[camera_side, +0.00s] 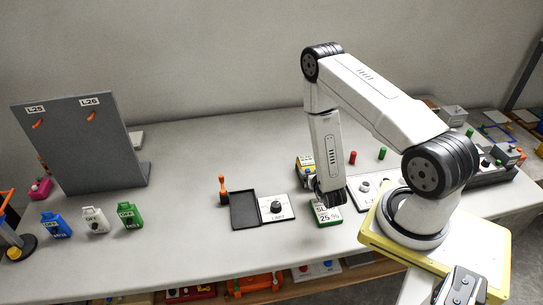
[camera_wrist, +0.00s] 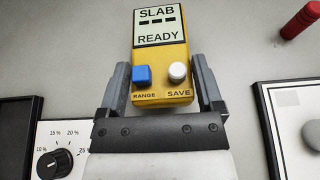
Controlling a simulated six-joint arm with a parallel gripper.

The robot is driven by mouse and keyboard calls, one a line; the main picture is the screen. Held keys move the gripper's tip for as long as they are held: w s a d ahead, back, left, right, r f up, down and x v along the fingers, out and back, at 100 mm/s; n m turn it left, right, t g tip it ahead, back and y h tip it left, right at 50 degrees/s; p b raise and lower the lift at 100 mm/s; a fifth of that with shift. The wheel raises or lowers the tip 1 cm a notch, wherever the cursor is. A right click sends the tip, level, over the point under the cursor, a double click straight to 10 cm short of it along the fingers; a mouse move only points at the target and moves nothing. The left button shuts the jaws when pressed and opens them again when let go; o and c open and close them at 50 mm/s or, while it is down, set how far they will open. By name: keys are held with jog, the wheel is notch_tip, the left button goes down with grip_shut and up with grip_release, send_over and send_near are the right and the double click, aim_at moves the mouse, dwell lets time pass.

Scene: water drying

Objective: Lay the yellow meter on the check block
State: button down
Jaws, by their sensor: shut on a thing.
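The yellow meter (camera_wrist: 161,55) has a screen reading SLAB, three dashes and READY, a blue RANGE button and a white SAVE button. My gripper (camera_wrist: 164,82) is shut on its sides near the button end. In the side view, the meter (camera_side: 304,167) shows just behind and left of my gripper (camera_side: 330,196). The check block (camera_side: 327,214) is green with a white label reading 25 %, and lies just in front of and below my gripper. The wrist view does not show the block. I cannot tell whether the meter touches anything below.
A dial panel (camera_side: 276,207) and black tray (camera_side: 245,211) lie to the left; a second white panel (camera_side: 366,189) lies to the right. Red (camera_side: 352,157) and green (camera_side: 382,153) pegs stand farther back.

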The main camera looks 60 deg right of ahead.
grip_release()
jog(key=shift+f, duration=0.1)
jog(key=shift+r, duration=0.2)
jog(key=shift+v, duration=5.95)
jog(key=shift+f, duration=0.15)
